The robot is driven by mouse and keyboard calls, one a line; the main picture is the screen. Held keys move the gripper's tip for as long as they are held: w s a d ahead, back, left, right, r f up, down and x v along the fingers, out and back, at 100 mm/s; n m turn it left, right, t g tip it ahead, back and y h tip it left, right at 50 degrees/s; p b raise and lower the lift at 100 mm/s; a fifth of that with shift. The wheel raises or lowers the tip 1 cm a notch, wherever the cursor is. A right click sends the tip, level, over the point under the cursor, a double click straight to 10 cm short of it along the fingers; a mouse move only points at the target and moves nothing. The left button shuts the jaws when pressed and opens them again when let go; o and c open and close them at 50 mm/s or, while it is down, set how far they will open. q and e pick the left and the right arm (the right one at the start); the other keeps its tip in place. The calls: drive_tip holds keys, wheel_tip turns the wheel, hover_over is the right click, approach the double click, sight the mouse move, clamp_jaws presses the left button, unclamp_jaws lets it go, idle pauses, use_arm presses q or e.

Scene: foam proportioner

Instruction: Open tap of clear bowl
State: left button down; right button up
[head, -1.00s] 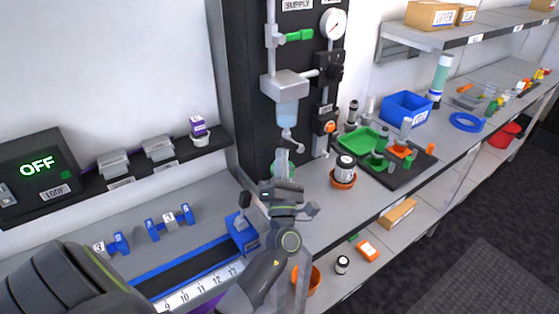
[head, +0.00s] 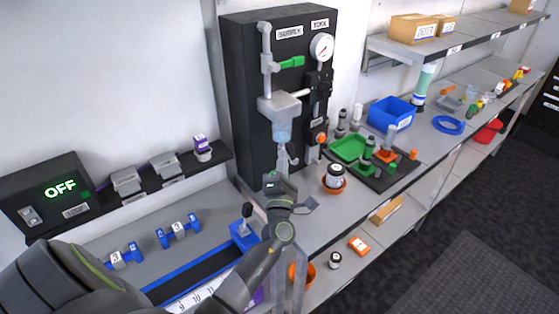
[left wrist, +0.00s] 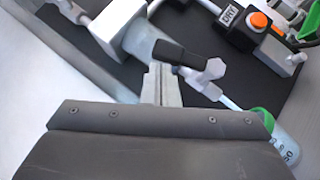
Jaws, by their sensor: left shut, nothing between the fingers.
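The clear bowl (head: 282,132) hangs under a grey block on the black panel. It also shows in the left wrist view (left wrist: 143,42), partly hidden. Its tap (left wrist: 205,76) is a pale fitting below the bowl with a black lever (left wrist: 178,54) and a spout slanting down to the right. My left gripper (head: 284,158) is just below the bowl, in front of the tap, which it mostly hides in the head view. In the left wrist view its fingers (left wrist: 160,72) are shut and empty, close beside the lever; I cannot tell whether they touch it. My right gripper is not in view.
A clear cup with a green rim (left wrist: 284,140) stands below the spout. A green-handled valve (head: 290,62) and a gauge (head: 321,46) are on the panel. A blue rail (head: 190,273) lies at the left.

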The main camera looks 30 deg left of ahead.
use_arm(q)
drive_tip(key=shift+w+d+r, duration=0.15)
drive_tip(key=shift+w+r, duration=0.25)
drive_tip(key=shift+r, duration=0.2)
drive_tip(key=shift+w+r, duration=0.1)
drive_tip(key=shift+w, duration=0.05)
drive_tip(key=shift+w+d+r, duration=0.15)
drive_tip(key=shift+w, duration=0.05)
